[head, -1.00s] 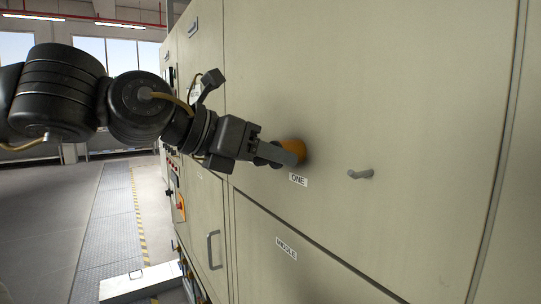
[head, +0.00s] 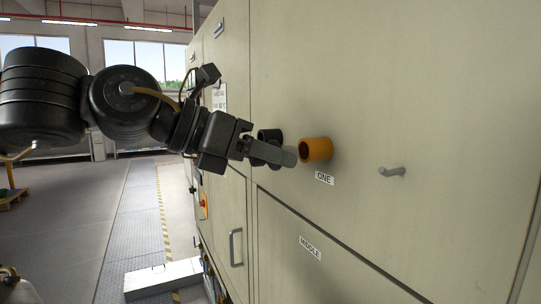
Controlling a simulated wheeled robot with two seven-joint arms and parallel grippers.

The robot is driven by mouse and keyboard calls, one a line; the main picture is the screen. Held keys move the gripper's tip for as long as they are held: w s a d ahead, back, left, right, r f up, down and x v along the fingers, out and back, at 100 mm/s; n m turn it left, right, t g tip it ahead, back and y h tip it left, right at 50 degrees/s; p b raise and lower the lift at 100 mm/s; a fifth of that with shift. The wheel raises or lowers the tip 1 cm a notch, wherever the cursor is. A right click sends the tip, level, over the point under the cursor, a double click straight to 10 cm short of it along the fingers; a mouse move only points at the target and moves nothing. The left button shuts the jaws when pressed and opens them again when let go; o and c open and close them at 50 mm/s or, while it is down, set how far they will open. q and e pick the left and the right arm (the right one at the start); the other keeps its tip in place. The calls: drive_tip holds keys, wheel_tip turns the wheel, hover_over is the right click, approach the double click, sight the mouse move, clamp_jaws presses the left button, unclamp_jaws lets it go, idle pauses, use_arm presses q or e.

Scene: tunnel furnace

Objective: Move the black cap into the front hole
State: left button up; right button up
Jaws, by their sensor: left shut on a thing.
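My left gripper (head: 272,152) is shut on the black cap (head: 268,136), a short dark cylinder partly hidden behind the fingers. It holds the cap apart from the furnace wall, just left of the orange tube (head: 316,149). The orange tube sticks out of the cream panel above the label ONE (head: 324,178). Its open end faces left and looks dark and hollow. My right gripper is not in view.
A grey peg (head: 392,171) sticks out of the panel (head: 430,90) to the right of the tube. A door handle (head: 235,247) and the label MIDDLE (head: 310,248) are lower down. Open floor lies to the left.

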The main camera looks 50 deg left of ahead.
use_arm(q)
drive_tip(key=s+a+b, duration=0.2)
drive_tip(key=s+a, duration=0.1)
drive_tip(key=s, duration=0.6)
drive_tip(key=shift+s, duration=0.3)
drive_tip(key=shift+d, duration=0.1)
drive_tip(key=w+a+n+h+p, duration=0.2)
drive_tip(key=w+a+n+p, duration=0.2)
drive_tip(key=w+a, duration=0.8)
drive_tip(key=shift+w+r+h+p, duration=0.15)
drive_tip(key=shift+w+h+p, duration=0.25)
drive_tip(key=shift+w, duration=1.3)
